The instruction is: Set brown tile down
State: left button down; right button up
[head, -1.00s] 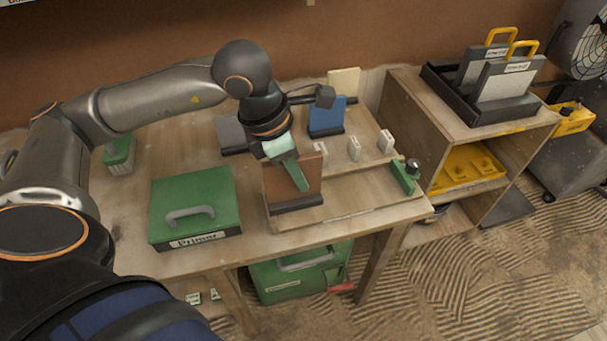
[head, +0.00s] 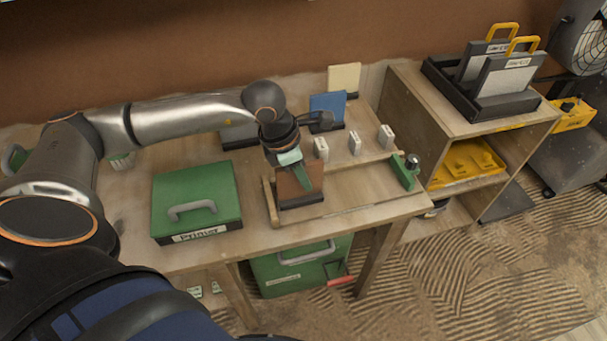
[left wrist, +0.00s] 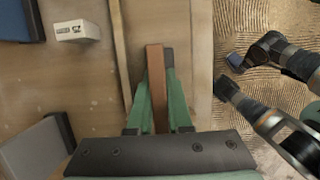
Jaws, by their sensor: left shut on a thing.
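A brown tile (head: 294,186) is between the green fingers of my left gripper (head: 298,172). The gripper is shut on it from above. In the head view the tile is over the front of the workbench and its lower edge meets a dark base strip (head: 301,203). I cannot tell whether the strip rests on the wood. In the left wrist view the tile (left wrist: 156,84) shows edge-on between the fingers (left wrist: 158,122), above the bench's front strip. Dark parts of my right arm (left wrist: 285,58) show at the right of that view; its jaws are not clear.
A green box (head: 195,199) stands left of the tile. Behind it are a blue tile (head: 328,104), a cream tile (head: 344,77) and small white blocks (head: 354,143). A green block with a knob (head: 403,173) is at the right. Bare wood (head: 355,188) lies between.

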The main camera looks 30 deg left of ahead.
pick_arm(q)
jog(key=shift+f+b, duration=0.2)
jog(key=shift+b, duration=0.1)
jog(key=c, duration=0.8)
grip_release()
jog(key=shift+r, duration=0.1)
jog(key=shift+c, duration=0.2)
jog(key=shift+r+p, duration=0.35)
jog(key=shift+r, duration=0.05)
jog(key=v, duration=1.1)
jog(key=shift+s+a+r, duration=0.1)
jog(key=shift+s+r, duration=0.05)
jog(key=shift+r, duration=0.1)
